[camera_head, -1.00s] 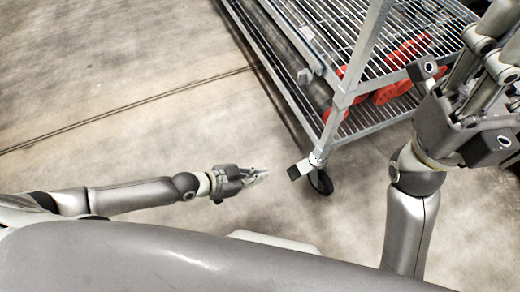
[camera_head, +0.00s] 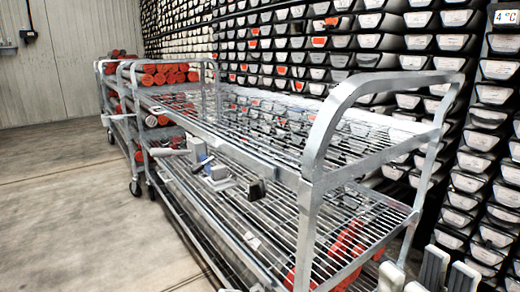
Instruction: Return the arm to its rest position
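The pale grey fingertips of my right gripper (camera_head: 426,275) show at the bottom right edge, in front of the near end of the metal cart. They stand apart in two groups with nothing seen between them, so it looks open. The rest of my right arm is below the picture. My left arm and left gripper are out of view.
A wire-shelf metal cart (camera_head: 310,215) fills the middle, with red-ended tubes (camera_head: 345,250) on its lower shelf and small grey devices (camera_head: 218,172) along its left side. Red-capped core liners (camera_head: 165,74) lie on carts farther back. Racked trays (camera_head: 345,43) line the wall. Floor (camera_head: 65,190) at left is clear.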

